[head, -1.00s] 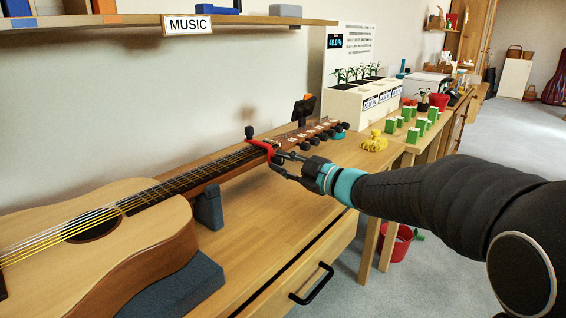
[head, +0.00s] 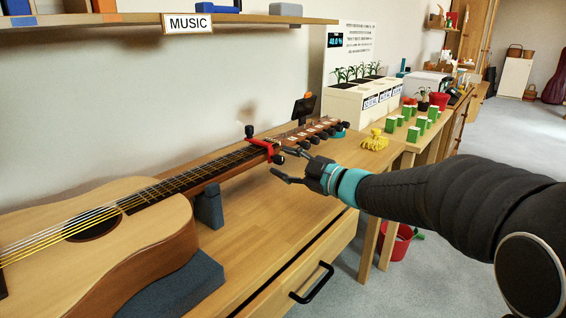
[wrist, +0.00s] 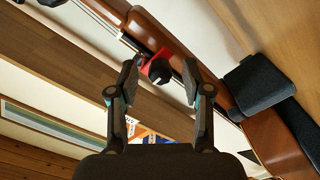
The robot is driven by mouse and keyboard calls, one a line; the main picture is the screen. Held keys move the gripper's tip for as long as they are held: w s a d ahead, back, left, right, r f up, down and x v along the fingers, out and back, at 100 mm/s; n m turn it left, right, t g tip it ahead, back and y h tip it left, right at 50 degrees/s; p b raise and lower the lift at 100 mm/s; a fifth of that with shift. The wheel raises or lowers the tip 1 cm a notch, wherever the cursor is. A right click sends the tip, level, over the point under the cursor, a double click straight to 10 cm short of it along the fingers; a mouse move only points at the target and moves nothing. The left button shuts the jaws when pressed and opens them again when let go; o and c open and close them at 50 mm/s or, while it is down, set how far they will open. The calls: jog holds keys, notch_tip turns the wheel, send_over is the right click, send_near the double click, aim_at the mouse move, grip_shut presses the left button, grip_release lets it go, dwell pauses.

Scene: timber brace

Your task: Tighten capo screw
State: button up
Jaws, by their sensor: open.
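The acoustic guitar (head: 130,225) lies on the wooden bench with its neck raised on a dark support. A red capo (head: 262,146) is clamped across the neck near the headstock. Nothing is held.
Dark tuning pegs (head: 318,138) line the headstock close to my gripper. A small dark device (head: 303,107) stands behind it. A yellow object (head: 375,140) lies further right. The bench front is clear above the drawer handle (head: 312,284).

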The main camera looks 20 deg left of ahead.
jog(key=v, duration=1.1)
